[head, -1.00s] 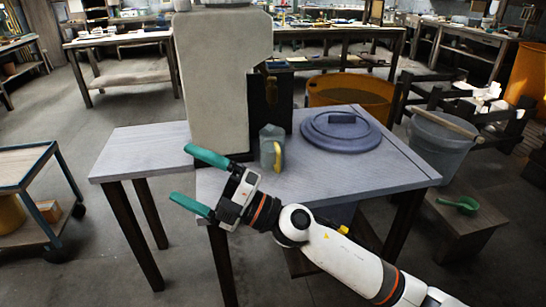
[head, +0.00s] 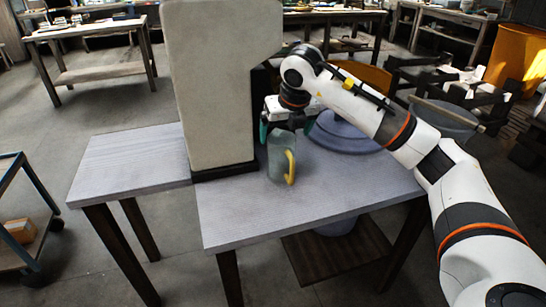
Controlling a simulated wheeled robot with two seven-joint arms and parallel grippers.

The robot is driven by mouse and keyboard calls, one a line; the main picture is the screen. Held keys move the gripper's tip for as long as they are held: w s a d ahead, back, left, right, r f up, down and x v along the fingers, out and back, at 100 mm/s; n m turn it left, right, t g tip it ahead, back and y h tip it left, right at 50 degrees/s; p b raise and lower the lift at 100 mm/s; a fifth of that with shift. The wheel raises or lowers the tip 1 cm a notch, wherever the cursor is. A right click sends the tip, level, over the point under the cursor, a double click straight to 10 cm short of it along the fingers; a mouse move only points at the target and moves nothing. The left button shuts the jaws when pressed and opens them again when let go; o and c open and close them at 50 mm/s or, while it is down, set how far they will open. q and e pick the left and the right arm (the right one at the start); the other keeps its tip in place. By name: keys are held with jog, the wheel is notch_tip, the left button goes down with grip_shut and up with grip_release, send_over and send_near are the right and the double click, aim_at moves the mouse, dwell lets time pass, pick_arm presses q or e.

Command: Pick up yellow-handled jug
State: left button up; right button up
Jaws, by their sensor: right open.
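The jug (head: 277,168) is grey-green with a yellow handle (head: 290,167) on its right side. It stands upright on the grey table (head: 320,205), just right of the tall pale block. My right gripper (head: 285,132) is above and just behind the jug, pointing down. Its teal fingers are spread, one to the left and one to the right of the jug's top. I cannot tell whether they touch the jug. The gripper and arm hide part of what lies behind. My left gripper is not in view.
The tall pale block (head: 215,90) on a dark base stands close to the jug's left. A round blue-grey lid (head: 345,135) lies right of the jug, partly behind my arm. An orange tub (head: 368,76) is behind. The table's front is clear.

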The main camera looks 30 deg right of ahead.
aim_at(284, 155)
jog(key=x, duration=0.5)
jog(key=shift+s+d+f, duration=0.15)
jog(key=shift+s+f, duration=0.1)
jog(key=x, duration=0.4)
jog(key=shift+w+d+f, duration=0.1)
jog(key=shift+d+f, duration=0.2)
jog(key=shift+d, duration=0.05)
jog(key=shift+w+f, duration=0.2)
jog(key=shift+f, duration=0.2)
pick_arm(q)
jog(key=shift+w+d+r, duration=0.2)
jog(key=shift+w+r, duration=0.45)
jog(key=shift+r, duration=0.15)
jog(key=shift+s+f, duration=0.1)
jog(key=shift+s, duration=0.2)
pick_arm(e)
jog(key=shift+r, duration=0.1)
jog(key=c, duration=1.4)
jog(key=shift+c, duration=0.2)
